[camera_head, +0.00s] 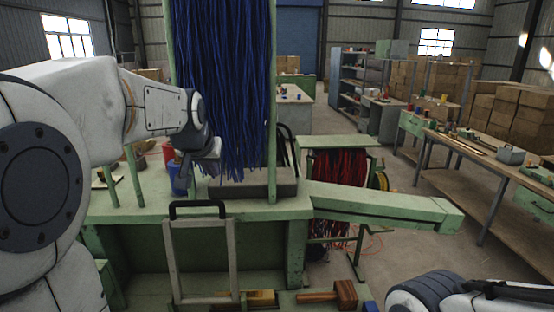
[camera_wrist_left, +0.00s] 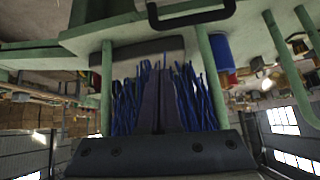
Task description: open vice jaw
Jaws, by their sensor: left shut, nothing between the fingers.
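My left gripper (camera_head: 186,172) is shut and empty beside the lower left of the hanging blue fibres (camera_head: 225,90). In the left wrist view its dark fingers (camera_wrist_left: 160,100) are together, with the blue strands (camera_wrist_left: 190,100) behind them on both sides. A grey block (camera_head: 256,184) lies on the green bench (camera_head: 130,208) under the strand ends; it looks like a vice jaw, but I cannot tell how far it is open. A black handle (camera_head: 197,206) tops a pale frame (camera_head: 235,260) at the bench front; the handle also shows in the left wrist view (camera_wrist_left: 190,16).
Green posts (camera_head: 272,90) stand beside the fibres. A blue container (camera_head: 178,180) is left of the gripper. A green beam (camera_head: 385,206) reaches right from the bench. A rack of red strands (camera_head: 335,180) stands behind it. A wooden mallet (camera_head: 345,294) lies low in front. Open floor is at right.

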